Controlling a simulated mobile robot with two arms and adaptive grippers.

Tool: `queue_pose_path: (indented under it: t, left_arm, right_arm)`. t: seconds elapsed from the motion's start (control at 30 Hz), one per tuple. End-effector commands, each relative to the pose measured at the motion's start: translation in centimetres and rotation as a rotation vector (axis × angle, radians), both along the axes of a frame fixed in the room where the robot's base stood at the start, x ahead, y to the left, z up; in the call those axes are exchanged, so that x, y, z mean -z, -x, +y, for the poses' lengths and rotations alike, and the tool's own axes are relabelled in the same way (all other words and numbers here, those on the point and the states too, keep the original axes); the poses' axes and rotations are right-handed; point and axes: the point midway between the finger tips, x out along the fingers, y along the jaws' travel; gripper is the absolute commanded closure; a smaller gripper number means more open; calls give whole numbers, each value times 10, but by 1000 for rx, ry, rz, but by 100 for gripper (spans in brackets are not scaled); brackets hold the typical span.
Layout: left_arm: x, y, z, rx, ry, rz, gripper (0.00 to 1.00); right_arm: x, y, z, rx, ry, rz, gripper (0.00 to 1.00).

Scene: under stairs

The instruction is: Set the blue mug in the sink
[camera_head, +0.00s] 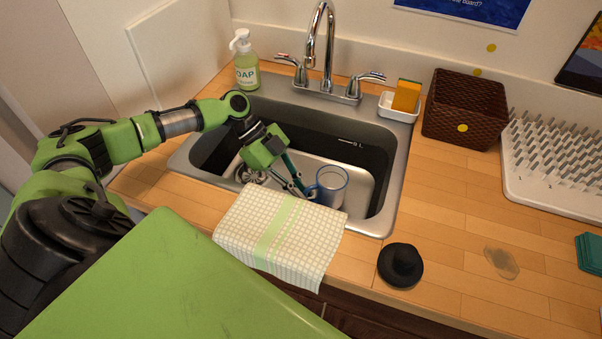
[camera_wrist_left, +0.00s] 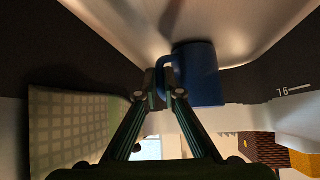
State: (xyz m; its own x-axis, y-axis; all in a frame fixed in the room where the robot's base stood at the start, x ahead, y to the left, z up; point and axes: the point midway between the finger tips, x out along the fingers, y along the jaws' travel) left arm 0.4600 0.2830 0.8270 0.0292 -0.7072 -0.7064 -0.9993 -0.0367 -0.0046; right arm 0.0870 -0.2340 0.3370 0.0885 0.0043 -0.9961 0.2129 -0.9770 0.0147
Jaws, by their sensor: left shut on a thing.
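The blue mug (camera_head: 331,186) is inside the sink basin, upright, near the front right of the basin. My left gripper (camera_head: 308,191) reaches down into the sink from the left and is shut on the mug's handle. In the left wrist view the mug (camera_wrist_left: 200,75) shows dark blue, with its handle between my left fingertips (camera_wrist_left: 162,84). The sink (camera_head: 399,160) is a steel basin set in the wooden counter. I cannot tell whether the mug's base touches the basin floor. My right gripper is not in view.
A checked towel (camera_head: 310,232) hangs over the sink's front edge. The faucet (camera_head: 318,50) and soap bottle (camera_head: 245,65) stand behind the basin. A sponge (camera_head: 406,96) in a dish, a woven basket (camera_head: 465,108), a drying rack (camera_head: 555,165) and a black stopper (camera_head: 400,265) are to the right.

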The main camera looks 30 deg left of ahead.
Motion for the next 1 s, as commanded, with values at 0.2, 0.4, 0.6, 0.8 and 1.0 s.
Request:
queue_pose_path:
  t: [0.2, 0.4, 0.6, 0.8, 1.0]
  left_arm:
    - [1, 0, 0, 0, -1, -1, 79]
    - [0, 0, 0, 0, -1, -1, 76]
    - [-2, -1, 4, -1, -2, -2, 76]
    - [-23, 0, 26, -2, -3, -3, 76]
    - [-54, 1, 57, -3, -3, -4, 76]
  right_arm:
    - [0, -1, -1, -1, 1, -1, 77]
    - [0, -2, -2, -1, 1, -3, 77]
    - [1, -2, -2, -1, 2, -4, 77]
    - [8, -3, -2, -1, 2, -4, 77]
    - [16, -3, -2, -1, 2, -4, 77]
